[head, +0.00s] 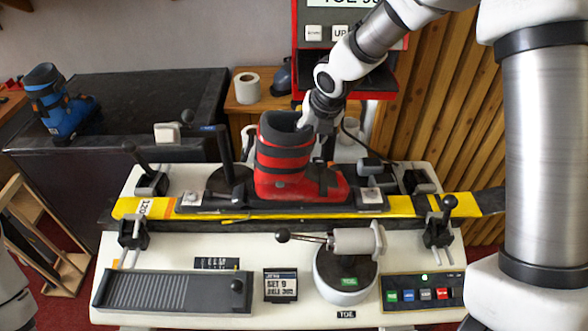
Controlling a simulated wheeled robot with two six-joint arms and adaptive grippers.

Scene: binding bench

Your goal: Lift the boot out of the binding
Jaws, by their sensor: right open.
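The red ski boot (284,168) with black straps and a dark liner stands upright on the ski, its toe to the right. It sits in the binding, whose grey-black pieces show at the heel (198,197) and the toe (371,198). The yellow and black ski (155,207) lies across the bench. My right gripper (320,122) is open at the upper right of the boot's cuff, reaching down from above. I cannot tell whether its fingers touch the cuff. My left gripper is out of view.
Clamps hold the ski at both ends (132,232). A lever device (345,272) and a button panel (423,292) are in front. Black posts stand behind the boot. A blue boot (60,108) stands on the dark table at left; a paper roll (247,87) is behind.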

